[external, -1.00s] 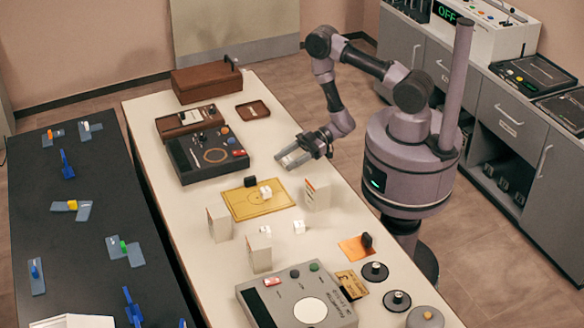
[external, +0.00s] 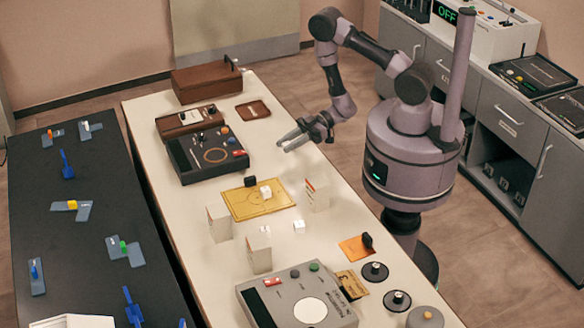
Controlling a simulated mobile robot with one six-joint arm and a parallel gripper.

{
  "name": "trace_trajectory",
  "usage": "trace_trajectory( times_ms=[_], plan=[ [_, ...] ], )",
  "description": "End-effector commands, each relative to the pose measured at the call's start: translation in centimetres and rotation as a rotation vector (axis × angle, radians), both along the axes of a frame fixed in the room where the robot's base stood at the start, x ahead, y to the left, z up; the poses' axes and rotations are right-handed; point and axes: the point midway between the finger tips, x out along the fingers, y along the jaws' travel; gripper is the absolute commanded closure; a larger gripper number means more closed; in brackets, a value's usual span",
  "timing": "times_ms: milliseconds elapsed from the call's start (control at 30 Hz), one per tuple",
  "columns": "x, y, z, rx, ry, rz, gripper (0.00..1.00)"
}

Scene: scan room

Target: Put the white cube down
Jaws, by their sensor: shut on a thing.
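My gripper (external: 290,143) is above the white table (external: 345,215), to the right of the dark control box and beyond the yellow board. Its pale fingers point left and are shut on a small pale thing, seemingly a white cube, mostly hidden between them. One white cube (external: 265,192) sits on the yellow board (external: 245,208) beside a black cube (external: 250,182). Another white cube (external: 299,227) stands on the bare table, to the right of and in front of the board.
White upright blocks (external: 219,224) (external: 259,253) (external: 317,194) stand around the board. A dark control box (external: 195,165), a brown case (external: 203,84) and a brown tray (external: 252,110) lie farther back. A grey device (external: 275,300) is at the front. The table between gripper and board is clear.

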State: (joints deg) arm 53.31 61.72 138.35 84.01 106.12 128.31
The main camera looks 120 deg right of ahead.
Motion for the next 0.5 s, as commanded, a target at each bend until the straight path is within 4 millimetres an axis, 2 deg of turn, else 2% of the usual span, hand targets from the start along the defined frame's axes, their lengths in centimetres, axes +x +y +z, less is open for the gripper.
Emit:
trace_trajectory(
  times_ms=[33,100,267,367,500],
  plan=[
    [0.0,0.0,1.7,-0.003,-0.002,0.001,1.00],
    [0.0,0.0,2.9,-0.002,-0.001,0.000,1.00],
    [0.4,0.0,3.6,-0.001,0.000,-0.002,1.00],
    [2.6,0.3,3.1,-0.002,-0.001,-0.013,1.00],
    [8.2,1.5,3.3,-0.004,-0.005,-0.063,1.00]
  ],
)
